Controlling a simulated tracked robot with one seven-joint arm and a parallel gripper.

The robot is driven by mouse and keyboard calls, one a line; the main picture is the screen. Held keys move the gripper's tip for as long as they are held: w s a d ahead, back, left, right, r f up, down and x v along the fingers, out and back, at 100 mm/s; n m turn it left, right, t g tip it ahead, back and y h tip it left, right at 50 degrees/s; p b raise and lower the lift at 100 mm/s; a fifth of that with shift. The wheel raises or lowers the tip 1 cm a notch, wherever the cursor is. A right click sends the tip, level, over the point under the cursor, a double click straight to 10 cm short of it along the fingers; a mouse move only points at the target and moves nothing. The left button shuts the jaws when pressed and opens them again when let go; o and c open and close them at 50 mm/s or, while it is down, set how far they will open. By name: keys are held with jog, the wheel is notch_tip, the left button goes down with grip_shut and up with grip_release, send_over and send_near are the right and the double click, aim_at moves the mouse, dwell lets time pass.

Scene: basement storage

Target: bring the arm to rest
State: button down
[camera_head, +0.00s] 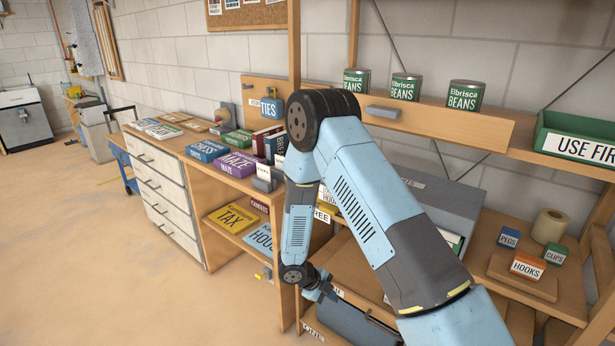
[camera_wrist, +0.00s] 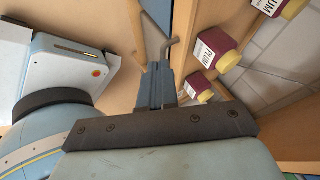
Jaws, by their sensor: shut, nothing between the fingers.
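My arm is folded in front of the shelving in the head view, with its elbow raised and its forearm hanging down. My gripper (camera_head: 322,290) is at the lower end of the forearm, in front of the lower shelves. It is partly hidden and small there. In the wrist view my gripper (camera_wrist: 163,84) has its blue-grey fingers together, with nothing held. Several dark red jars (camera_wrist: 215,50) with yellowish lids and PLUM labels show to the right of the fingers, on or by a wooden board. I cannot tell their distance from the fingers.
A wooden bench with white drawers (camera_head: 165,192) carries boxes, among them a purple MAZE box (camera_head: 238,164). BEANS cans (camera_head: 405,88) stand on an upper shelf, beside a green USE FIRST bin (camera_head: 580,138). A HOOKS box (camera_head: 527,265) sits lower right. Floor at left is open.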

jog(key=s+d+r+m+y, duration=0.1)
jog(key=d+r+m, duration=0.2)
jog(key=r+m, duration=0.65)
jog(key=s+d+r+m+y, duration=0.1)
jog(key=d+r+m, duration=0.4)
jog(key=r, duration=0.8)
jog(key=s+d+r+m, duration=0.1)
jog(key=d+r+m, duration=0.1)
jog(key=r+m, duration=0.85)
jog(key=s+d+r+m+t+y, duration=0.2)
jog(key=s+r+m, duration=0.7)
jog(key=s+m, duration=0.1)
jog(key=s+d+r+m+t+y, duration=0.1)
jog(key=s+r+m+t+y, duration=0.1)
jog(key=s+r+m, duration=0.8)
jog(key=shift+s+d+m+y, duration=0.35)
jog(key=shift+s+m+y, duration=0.25)
jog(key=shift+s+m, duration=0.2)
jog(key=shift+s+r, duration=0.1)
